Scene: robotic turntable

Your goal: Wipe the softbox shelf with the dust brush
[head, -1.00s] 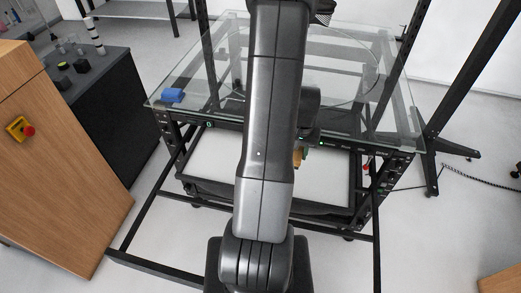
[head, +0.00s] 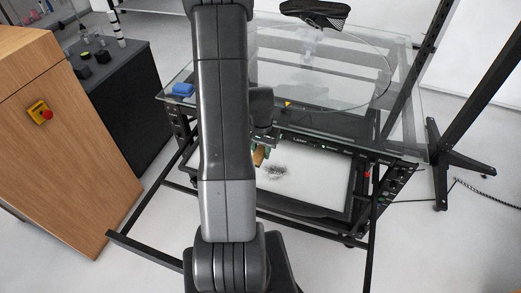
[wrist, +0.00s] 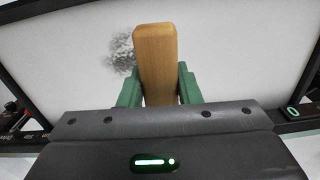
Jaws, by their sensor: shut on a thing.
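The softbox shelf (head: 318,185) is a white panel in a black frame, low under the glass table. A grey speckled dust patch (head: 275,171) lies on its white surface. My gripper (head: 262,152) is over the shelf, partly hidden behind my arm. In the wrist view its green fingers (wrist: 158,85) are shut on the wooden handle of the dust brush (wrist: 155,55). The dust patch (wrist: 121,52) shows just left of the handle there. The bristles are hidden, so I cannot tell whether they touch the shelf.
Black frame posts stand at right. A wooden cabinet (head: 50,150) stands at left.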

